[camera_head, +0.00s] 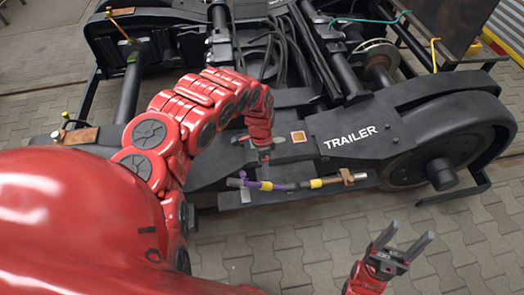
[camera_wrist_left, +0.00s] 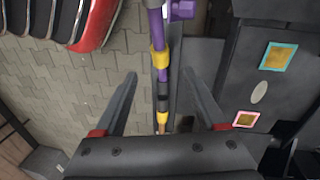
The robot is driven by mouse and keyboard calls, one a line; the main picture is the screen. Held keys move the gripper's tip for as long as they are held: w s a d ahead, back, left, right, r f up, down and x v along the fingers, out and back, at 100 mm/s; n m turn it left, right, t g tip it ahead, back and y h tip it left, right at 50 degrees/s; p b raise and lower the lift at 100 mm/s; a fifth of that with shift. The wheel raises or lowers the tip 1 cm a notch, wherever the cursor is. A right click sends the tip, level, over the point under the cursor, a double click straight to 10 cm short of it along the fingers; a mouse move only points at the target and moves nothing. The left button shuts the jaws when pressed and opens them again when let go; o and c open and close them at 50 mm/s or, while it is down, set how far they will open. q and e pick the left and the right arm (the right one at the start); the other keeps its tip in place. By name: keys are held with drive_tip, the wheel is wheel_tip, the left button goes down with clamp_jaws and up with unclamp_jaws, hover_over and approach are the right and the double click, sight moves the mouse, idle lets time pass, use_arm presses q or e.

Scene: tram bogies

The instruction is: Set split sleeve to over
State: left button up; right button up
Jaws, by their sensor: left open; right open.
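A thin rod or cable (camera_head: 290,185) runs along the near side of the bogie frame, with yellow bands and a copper-coloured clamp (camera_head: 350,178) at its right. I cannot tell for sure which part is the split sleeve. My left gripper (camera_head: 261,152) is open above the rod, its fingers apart on either side. My right gripper (camera_head: 408,236) is open and empty over the paving.
The dark bogie frame marked TRAILER (camera_head: 350,137) lies behind the rod, with a wheel (camera_head: 408,168) at right. Small framed square plates (camera_wrist_left: 278,56) sit on the frame. Cables bunch at the back. The paving (camera_head: 290,250) in front is clear.

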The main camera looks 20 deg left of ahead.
use_arm(q)
wheel_tip(320, 180, up, 7)
drive_tip(key=shift+w+a, duration=0.4)
drive_tip(key=shift+w, duration=0.05)
